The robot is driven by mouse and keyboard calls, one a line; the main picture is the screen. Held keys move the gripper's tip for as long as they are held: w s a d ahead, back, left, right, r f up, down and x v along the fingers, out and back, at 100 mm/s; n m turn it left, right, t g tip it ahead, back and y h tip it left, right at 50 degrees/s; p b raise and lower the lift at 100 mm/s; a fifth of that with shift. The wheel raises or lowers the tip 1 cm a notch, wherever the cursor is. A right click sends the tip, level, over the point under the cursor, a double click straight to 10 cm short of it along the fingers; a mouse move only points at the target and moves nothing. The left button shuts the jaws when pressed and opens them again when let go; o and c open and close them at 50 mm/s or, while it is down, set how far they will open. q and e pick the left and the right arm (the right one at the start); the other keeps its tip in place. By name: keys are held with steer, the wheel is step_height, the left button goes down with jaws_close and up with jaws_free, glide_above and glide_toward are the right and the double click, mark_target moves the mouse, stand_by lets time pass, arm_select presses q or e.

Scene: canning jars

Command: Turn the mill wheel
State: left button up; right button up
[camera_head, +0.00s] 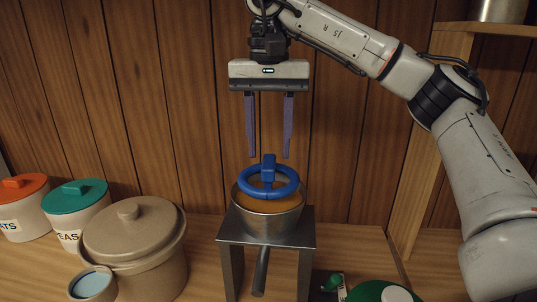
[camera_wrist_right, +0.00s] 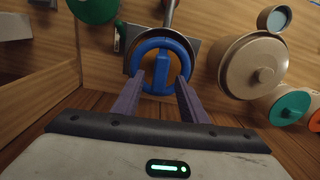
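The mill wheel is a blue ring with a crossbar and an upright blue knob (camera_head: 268,187). It sits on top of a metal bowl with orange-brown contents (camera_head: 268,220), which stands on a grey metal stand (camera_head: 307,240). My right gripper (camera_head: 268,157) is open and points down, its two purple fingers apart above the wheel, one to each side of the knob. In the right wrist view the blue wheel (camera_wrist_right: 161,44) shows beyond the fingertips, with nothing gripped. My left gripper is not in view.
A large beige lidded crock (camera_head: 135,240) and a small cup with pale blue contents (camera_head: 91,285) stand left of the stand. Teal-lidded (camera_head: 77,197) and orange-lidded (camera_head: 22,188) canisters are farther left. A green lidded thing (camera_head: 375,291) is at front right. A wooden wall is behind.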

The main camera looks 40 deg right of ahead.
mark_target(269, 191)
steer(key=shift+f, duration=1.45)
steer(key=shift+c, duration=0.4)
